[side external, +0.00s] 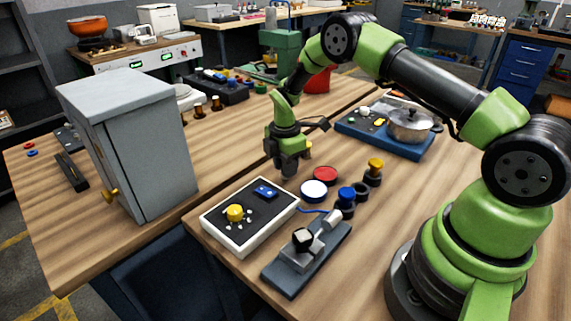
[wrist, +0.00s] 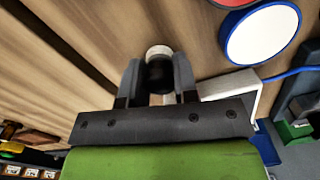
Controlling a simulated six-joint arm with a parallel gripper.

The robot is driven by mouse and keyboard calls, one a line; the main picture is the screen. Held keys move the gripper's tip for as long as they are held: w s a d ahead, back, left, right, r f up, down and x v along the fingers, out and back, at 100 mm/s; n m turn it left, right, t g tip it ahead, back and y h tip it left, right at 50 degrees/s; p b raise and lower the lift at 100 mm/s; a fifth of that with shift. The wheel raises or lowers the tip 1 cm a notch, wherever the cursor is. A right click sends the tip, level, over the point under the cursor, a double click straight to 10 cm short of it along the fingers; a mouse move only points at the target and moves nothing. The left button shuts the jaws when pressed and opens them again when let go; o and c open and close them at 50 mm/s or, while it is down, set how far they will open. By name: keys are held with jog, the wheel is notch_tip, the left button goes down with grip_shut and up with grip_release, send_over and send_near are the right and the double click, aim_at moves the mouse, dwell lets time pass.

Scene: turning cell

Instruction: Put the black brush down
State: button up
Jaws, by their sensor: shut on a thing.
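In the wrist view a black brush (wrist: 158,73) with a pale cream end sits between the two grey fingers of my gripper (wrist: 156,80). The fingers are shut on it. In the side view my gripper (side external: 289,168) points down over the wooden bench, just beyond the far edge of a white-rimmed box. The brush cannot be told apart from the dark fingers there. Whether its end touches the wood is unclear.
The white-rimmed box (side external: 222,238) carries a yellow knob and a blue part. A white disc (side external: 314,191) and red disc (side external: 325,174) lie right of my gripper. A grey cabinet (side external: 140,150) stands left. Bare wood (side external: 235,150) lies between cabinet and gripper.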

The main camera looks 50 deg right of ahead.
jog(key=shift+f, duration=0.1)
jog(key=o, duration=1)
jog(key=shift+c, duration=0.2)
jog(key=s+a+r+m+t, duration=0.1)
jog(key=s+a+r+m, duration=0.1)
jog(key=r, duration=0.9)
jog(key=s+a+r+m+t, duration=0.1)
jog(key=r+m, duration=0.1)
jog(key=r, duration=0.9)
jog(key=s+a+r+m+t+y, duration=0.1)
jog(key=s+a+r+m+t, duration=0.1)
jog(key=s+m, duration=0.5)
jog(key=s+a+r+m+t+y, duration=0.1)
jog(key=s+a+r+m+t, duration=0.2)
jog(key=s, duration=1.1)
notch_tip(320, 180, up, 3)
jog(key=a+m, duration=0.2)
jog(key=m, duration=0.3)
jog(key=shift+s, duration=0.35)
